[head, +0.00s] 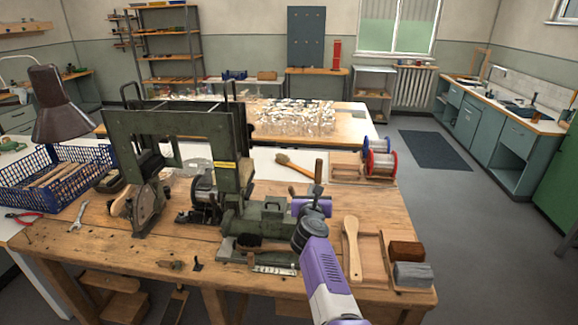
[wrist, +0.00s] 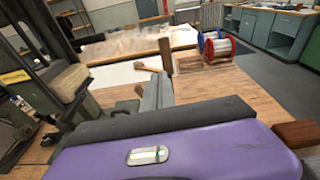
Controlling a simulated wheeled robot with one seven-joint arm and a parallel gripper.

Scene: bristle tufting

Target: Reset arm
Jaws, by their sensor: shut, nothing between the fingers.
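My gripper (wrist: 160,88) is shut and empty, with its grey fingers together in the middle of the wrist view. In the head view my purple arm reaches in from the bottom, and the gripper (head: 317,190) is above the workbench (head: 405,215), just right of the green tufting machine (head: 240,215). My arm and wrist hide part of the bench and the machine's right end. The machine also shows at the left of the wrist view (wrist: 20,80).
A wooden brush (head: 297,165) lies behind my gripper. Wire spools (head: 380,163) stand at the back right. A wooden paddle brush (head: 351,245), a brown block (head: 406,251) and a grey block (head: 413,275) lie right of my arm. A blue crate (head: 60,190) sits left.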

